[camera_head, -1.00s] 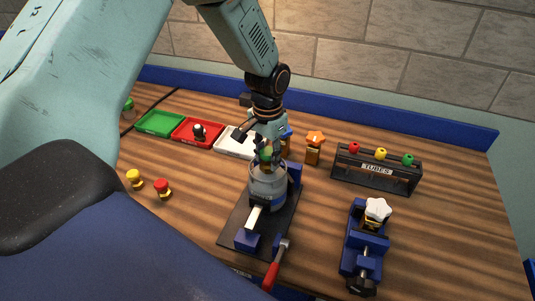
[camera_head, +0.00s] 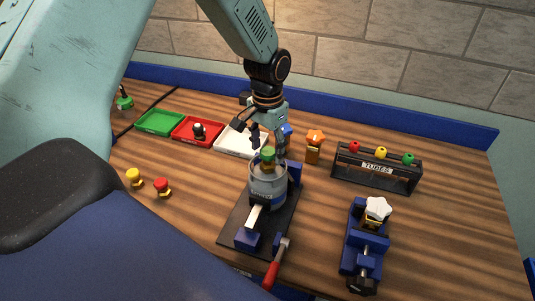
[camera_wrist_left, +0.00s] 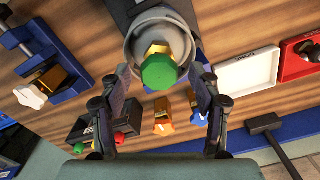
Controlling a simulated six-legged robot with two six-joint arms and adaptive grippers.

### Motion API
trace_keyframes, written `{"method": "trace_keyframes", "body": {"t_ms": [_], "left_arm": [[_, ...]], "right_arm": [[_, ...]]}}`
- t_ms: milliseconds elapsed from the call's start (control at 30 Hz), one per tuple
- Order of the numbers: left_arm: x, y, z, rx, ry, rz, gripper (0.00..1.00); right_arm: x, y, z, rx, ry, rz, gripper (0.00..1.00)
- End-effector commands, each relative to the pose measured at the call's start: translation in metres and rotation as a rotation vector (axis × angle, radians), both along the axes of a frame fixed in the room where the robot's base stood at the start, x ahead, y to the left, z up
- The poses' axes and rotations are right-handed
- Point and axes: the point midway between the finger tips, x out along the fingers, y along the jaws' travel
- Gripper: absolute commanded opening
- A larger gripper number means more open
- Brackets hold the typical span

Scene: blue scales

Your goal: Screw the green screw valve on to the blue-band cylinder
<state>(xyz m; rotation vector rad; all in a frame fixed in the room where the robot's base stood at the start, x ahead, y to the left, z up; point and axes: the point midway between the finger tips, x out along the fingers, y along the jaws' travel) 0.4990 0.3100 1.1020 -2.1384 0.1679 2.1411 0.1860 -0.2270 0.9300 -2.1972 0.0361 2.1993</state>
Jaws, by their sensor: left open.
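The green screw valve (camera_head: 267,153) with its brass body sits on top of the grey cylinder (camera_head: 268,185), which is clamped in a blue and black vise (camera_head: 249,238). In the left wrist view the green cap (camera_wrist_left: 158,72) is centred over the cylinder's collar (camera_wrist_left: 143,28). My left gripper (camera_head: 267,141) is open just above the valve. Its fingers stand apart on either side in the wrist view (camera_wrist_left: 160,88), not touching the cap. I cannot tell how deep the valve sits, and no blue band is clear. My right gripper is not in view.
Green (camera_head: 159,122), red (camera_head: 197,131) and white (camera_head: 240,141) trays lie behind. A tube rack (camera_head: 376,169), an orange-topped valve (camera_head: 314,147) and a second vise with a white knob (camera_head: 377,211) stand right. Yellow (camera_head: 134,179) and red (camera_head: 162,188) valves stand left. A red-handled lever (camera_head: 272,274) is in front.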

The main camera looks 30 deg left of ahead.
Motion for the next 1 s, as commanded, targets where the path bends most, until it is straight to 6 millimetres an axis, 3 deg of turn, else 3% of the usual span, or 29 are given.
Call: {"method": "trace_keyframes", "body": {"t_ms": [200, 400, 600, 1000], "left_arm": [[0.001, 0.0, 0.049, 0.0, -0.006, 0.001, 0.62], [0.001, 0.0, 0.079, 0.0, -0.004, 0.001, 0.62], [0.001, 0.0, 0.092, 0.0, -0.002, 0.001, 0.62], [0.001, 0.0, 0.092, 0.0, -0.001, 0.001, 0.62]], "right_arm": [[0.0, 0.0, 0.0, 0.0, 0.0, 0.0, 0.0], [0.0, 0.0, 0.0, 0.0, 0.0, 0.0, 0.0], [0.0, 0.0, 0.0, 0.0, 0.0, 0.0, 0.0], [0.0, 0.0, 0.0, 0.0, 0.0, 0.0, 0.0]]}}
